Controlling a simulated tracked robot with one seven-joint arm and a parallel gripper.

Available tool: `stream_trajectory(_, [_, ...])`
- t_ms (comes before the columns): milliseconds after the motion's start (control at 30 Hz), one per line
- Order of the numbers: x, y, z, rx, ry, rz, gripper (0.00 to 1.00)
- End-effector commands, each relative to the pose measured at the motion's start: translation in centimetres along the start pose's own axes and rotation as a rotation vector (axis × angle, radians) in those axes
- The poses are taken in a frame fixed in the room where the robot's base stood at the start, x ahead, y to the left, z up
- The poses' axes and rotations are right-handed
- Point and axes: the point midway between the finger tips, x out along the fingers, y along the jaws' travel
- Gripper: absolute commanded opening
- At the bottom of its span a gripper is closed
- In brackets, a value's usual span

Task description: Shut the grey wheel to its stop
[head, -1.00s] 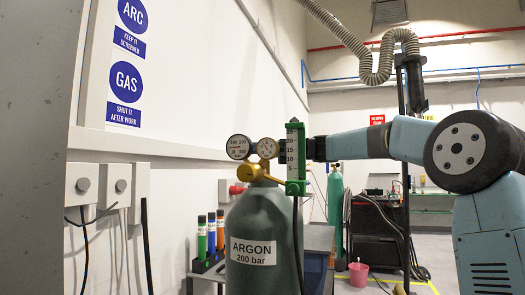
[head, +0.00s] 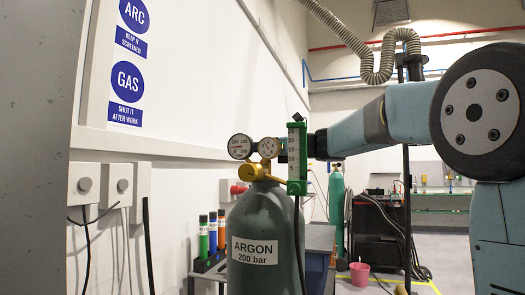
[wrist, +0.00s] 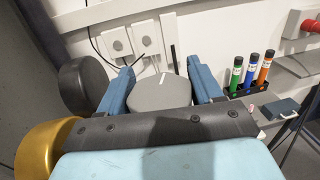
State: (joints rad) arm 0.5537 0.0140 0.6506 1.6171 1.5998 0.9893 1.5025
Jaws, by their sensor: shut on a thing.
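The grey wheel (wrist: 160,93) shows in the wrist view as a round knob with a white mark on its top, near its far edge. My gripper (wrist: 161,80) has one blue finger on each side of it and is shut on it. In the head view the wheel and the fingertips are hidden behind the green flowmeter (head: 296,158). A brass regulator (head: 259,172) with two round gauges (head: 240,147) sits beside the flowmeter, on top of the argon cylinder (head: 262,225). I cannot tell how far the wheel is from its stop.
Green, blue and orange tubes (head: 212,232) stand in a black rack behind the cylinder. A dark hose hangs from the flowmeter. A second green cylinder (head: 336,205) and a pink bucket (head: 359,272) stand farther back.

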Motion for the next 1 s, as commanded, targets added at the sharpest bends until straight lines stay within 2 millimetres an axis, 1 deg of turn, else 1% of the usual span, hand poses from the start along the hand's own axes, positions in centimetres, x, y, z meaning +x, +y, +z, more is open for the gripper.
stream_trajectory(33, [0.1, 0.22, 0.03, -0.002, 0.001, 0.001, 0.34])
stream_trajectory(400, [0.08, 0.17, 0.05, -0.002, 0.0, -0.002, 0.34])
stream_trajectory(433, [0.08, 0.17, 0.05, -0.002, 0.0, -0.002, 0.68])
stream_trajectory(600, [0.05, 0.09, 0.04, -0.001, 0.0, -0.003, 0.84])
stream_trajectory(633, [0.04, 0.08, 0.04, -0.001, 0.0, -0.003, 0.86])
stream_trajectory(867, [-0.01, 0.02, 0.03, -0.001, 0.0, -0.004, 0.86])
stream_trajectory(1000, [-0.47, -0.06, 0.0, -0.001, 0.0, -0.003, 0.86])
